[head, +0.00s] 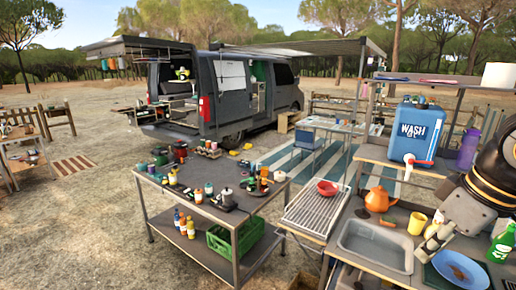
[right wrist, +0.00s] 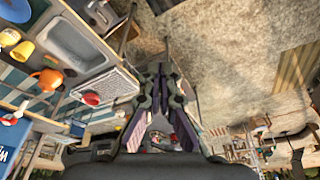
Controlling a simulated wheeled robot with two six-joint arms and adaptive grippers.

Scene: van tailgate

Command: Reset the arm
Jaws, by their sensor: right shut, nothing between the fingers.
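My right arm (head: 487,185) reaches in from the right edge in the head view, over the sink counter. My right gripper (head: 432,243) hangs at its end above the counter, beside the yellow cup (head: 417,223) and the blue bowl (head: 461,268). In the right wrist view the dark fingers (right wrist: 163,72) point up the picture and are together, with nothing held between them. My left gripper is not seen in the head view.
The counter holds a sink (head: 376,246), an orange kettle (head: 378,199), a red bowl (head: 328,187) on a drying rack and a green bottle (head: 501,244). A blue water container (head: 415,131) stands behind. A crowded table (head: 205,207) and a van (head: 226,93) stand left, with bare ground around.

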